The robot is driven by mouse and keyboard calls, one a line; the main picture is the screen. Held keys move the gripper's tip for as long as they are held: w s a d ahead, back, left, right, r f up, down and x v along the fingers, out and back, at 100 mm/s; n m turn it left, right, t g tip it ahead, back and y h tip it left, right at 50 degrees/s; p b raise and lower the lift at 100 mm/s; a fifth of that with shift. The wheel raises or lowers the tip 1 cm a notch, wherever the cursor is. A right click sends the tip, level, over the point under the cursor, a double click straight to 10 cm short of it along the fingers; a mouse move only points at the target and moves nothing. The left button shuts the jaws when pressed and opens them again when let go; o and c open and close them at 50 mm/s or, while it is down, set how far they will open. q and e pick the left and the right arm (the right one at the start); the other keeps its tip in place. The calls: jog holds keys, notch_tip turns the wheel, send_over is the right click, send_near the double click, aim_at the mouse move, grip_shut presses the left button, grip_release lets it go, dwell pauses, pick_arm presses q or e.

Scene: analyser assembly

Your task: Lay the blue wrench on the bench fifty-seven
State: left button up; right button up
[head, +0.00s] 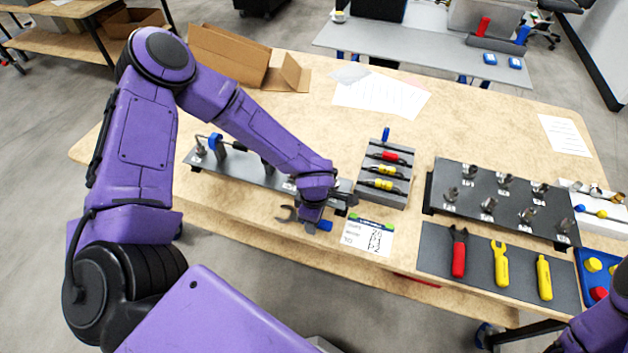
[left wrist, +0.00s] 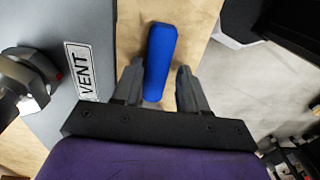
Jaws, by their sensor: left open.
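The blue wrench's handle (left wrist: 161,50) shows in the left wrist view, over a strip of wooden bench beside a grey panel marked VENT. In the head view the blue handle (head: 324,225) shows at the front edge, with a grey jaw end (head: 287,214) to its left. My left gripper (left wrist: 158,75) is open, with one finger on each side of the handle. I cannot tell whether the fingers touch it. My left arm hides part of the wrench in the head view. The wooden bench (head: 320,115) fills the middle of the head view; I see no readable number on it.
A grey panel with fittings (head: 236,167) lies behind the gripper. A labelled card (head: 368,236), a rack of coloured parts (head: 385,172), a fittings plate (head: 508,195) and a tool mat (head: 480,275) are to the right. Bare bench lies behind the rack.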

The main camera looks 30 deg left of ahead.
pick_arm(q)
jog(key=shift+w+r, duration=0.2)
jog(key=shift+w, duration=0.1)
notch_tip(320, 180, up, 10)
jog(key=shift+s, duration=0.25)
